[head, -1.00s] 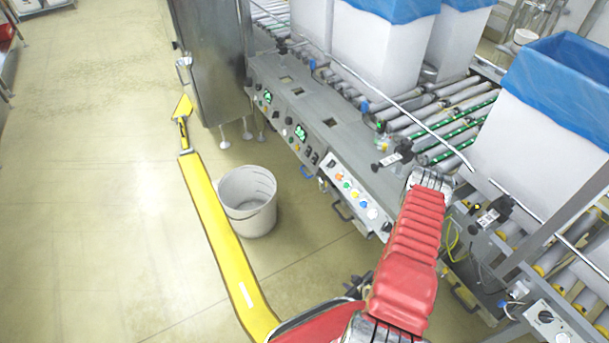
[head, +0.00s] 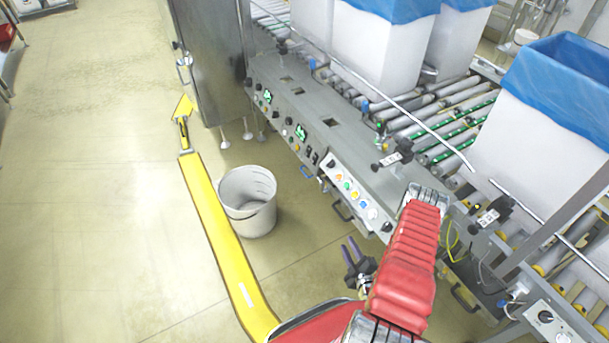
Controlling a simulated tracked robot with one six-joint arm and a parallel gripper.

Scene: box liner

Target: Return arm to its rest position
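My arm's red ribbed link reaches up from the bottom edge, right of centre, in the head view. My gripper (head: 353,250) shows at the left side of this link, low in the picture. Its two dark, purplish fingers point up and are spread apart, with nothing visible between them. The gripper's base is partly hidden behind the red link. The gripper appears over the floor, right of and below the white bucket in the picture, apart from it.
A white bucket (head: 247,203) stands on the floor left of my arm. A grey control panel (head: 317,137) with coloured buttons and a roller conveyor (head: 455,130) lie beyond. A white box with blue liner (head: 545,160) stands at right. The left floor is mostly open.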

